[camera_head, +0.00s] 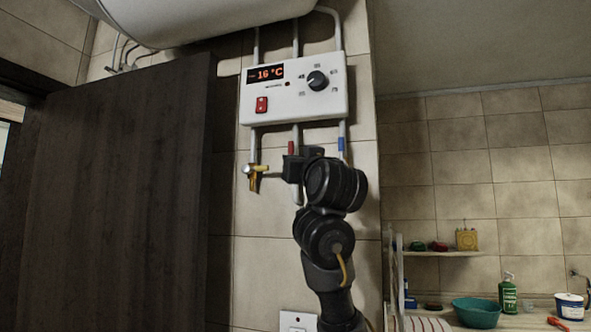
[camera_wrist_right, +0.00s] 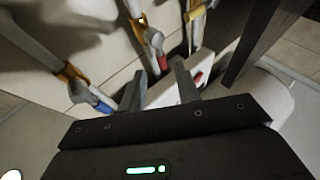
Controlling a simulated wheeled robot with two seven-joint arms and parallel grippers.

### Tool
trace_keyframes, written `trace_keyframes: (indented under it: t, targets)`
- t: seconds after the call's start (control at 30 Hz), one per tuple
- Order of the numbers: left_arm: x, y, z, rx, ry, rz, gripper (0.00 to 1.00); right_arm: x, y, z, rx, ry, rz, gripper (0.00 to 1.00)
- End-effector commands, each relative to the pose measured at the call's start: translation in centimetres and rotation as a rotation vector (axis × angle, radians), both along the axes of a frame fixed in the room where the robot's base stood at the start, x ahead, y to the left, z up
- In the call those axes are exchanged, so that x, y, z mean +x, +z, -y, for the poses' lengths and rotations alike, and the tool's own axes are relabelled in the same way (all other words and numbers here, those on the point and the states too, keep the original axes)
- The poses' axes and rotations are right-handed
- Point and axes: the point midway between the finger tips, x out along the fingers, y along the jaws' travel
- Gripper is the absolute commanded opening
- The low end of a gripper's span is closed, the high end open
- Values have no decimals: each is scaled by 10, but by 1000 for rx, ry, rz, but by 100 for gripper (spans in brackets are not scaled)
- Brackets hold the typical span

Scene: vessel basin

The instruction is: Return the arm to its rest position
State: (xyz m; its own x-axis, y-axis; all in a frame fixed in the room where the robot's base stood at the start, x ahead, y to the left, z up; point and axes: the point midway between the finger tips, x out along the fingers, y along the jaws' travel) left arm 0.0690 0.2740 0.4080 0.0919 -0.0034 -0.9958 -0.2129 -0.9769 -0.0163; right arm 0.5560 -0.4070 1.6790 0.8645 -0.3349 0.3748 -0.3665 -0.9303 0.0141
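My right arm rises from the bottom middle of the head view in front of the tiled wall. Its gripper (camera_head: 292,168) is just below the white control box (camera_head: 293,108), near the pipes; its fingertips are hard to make out there. In the right wrist view the two fingers of the right gripper (camera_wrist_right: 160,70) stand apart with nothing held between them. The box (camera_wrist_right: 170,93) shows beyond the fingers. My left gripper is not in view.
A yellow-handled valve (camera_head: 255,176) sits left of the gripper, and a pipe with a blue band (camera_head: 341,146) is close to its right. A white tank (camera_head: 190,18) hangs above. A dark door (camera_head: 115,200) fills the left. A shelf (camera_head: 445,253) and teal bowl (camera_head: 477,312) are right.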

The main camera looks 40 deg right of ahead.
Motion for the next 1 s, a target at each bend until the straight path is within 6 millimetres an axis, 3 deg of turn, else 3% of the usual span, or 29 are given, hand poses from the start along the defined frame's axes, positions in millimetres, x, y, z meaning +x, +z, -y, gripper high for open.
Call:
trace_keyframes:
  t: [0.63,0.73,0.87,0.97,1.0]
  targets:
    - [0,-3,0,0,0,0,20,-5,-2,-2,1,0,-1,33]
    - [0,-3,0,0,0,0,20,1,-11,-4,-2,4,-16,33]
    - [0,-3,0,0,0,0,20,29,-54,-14,-14,24,-90,33]
    - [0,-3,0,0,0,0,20,61,-116,-29,-28,52,-191,33]
    - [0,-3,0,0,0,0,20,73,-146,-35,-33,65,-238,33]
